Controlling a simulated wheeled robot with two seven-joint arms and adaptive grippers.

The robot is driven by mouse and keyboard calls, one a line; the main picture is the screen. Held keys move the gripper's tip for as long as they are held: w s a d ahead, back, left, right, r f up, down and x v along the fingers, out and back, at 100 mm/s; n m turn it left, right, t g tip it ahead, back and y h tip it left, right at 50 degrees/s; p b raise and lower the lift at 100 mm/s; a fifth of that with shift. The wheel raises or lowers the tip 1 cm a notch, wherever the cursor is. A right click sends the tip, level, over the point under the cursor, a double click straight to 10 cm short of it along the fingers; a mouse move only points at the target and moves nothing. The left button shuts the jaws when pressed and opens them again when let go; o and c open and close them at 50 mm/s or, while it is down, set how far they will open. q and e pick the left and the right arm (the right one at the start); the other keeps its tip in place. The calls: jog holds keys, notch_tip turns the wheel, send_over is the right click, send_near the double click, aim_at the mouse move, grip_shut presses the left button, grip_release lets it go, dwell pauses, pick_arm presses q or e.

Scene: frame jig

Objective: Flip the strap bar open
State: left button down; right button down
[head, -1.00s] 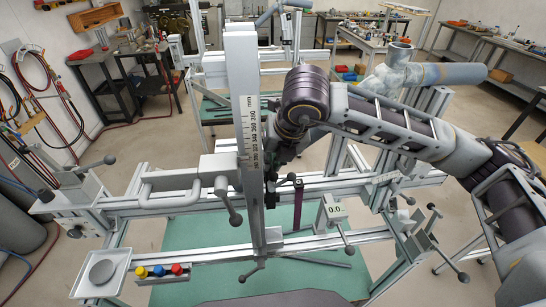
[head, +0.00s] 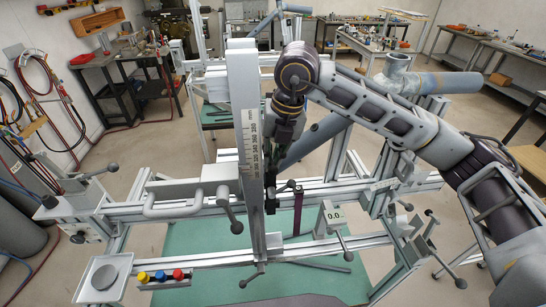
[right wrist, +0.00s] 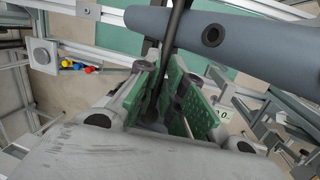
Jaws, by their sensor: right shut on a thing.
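My right gripper (head: 274,158) points down beside the upright post with the mm scale. In the right wrist view its green-padded fingers (right wrist: 170,98) are shut on a slim dark bar (right wrist: 174,40), which looks like the strap bar. The bar runs up from between the pads, in front of a blue-grey tube (right wrist: 235,42). In the head view the gripper and post hide most of the bar, so its hinge and exact angle cannot be told. A dark purple strap (head: 298,212) hangs just right of the post. My left gripper is not in view.
The upright post (head: 247,130) stands close left of the gripper. A blue-grey diagonal tube (head: 318,138) lies just right of it. A display reading 0.0 (head: 336,214), clamp levers and a small tray (head: 104,279) are around the frame. The green surface (head: 200,250) below is mostly clear.

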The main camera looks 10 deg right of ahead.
jog(key=shift+w+r+g+p, duration=0.3)
jog(key=shift+r+g+p, duration=0.15)
jog(key=shift+r+g, duration=0.1)
jog(key=shift+w+r+g+p, duration=0.3)
jog(key=shift+r+g+p, duration=0.15)
jog(key=shift+g, duration=0.1)
jog(key=shift+w+r+g+p, duration=0.6)
jog(key=shift+g+p, duration=0.2)
jog(key=shift+g, duration=0.1)
jog(key=c, duration=1.5)
grip_release()
jog(key=shift+f, duration=0.1)
jog(key=shift+v, duration=6)
jog(key=shift+a, duration=0.1)
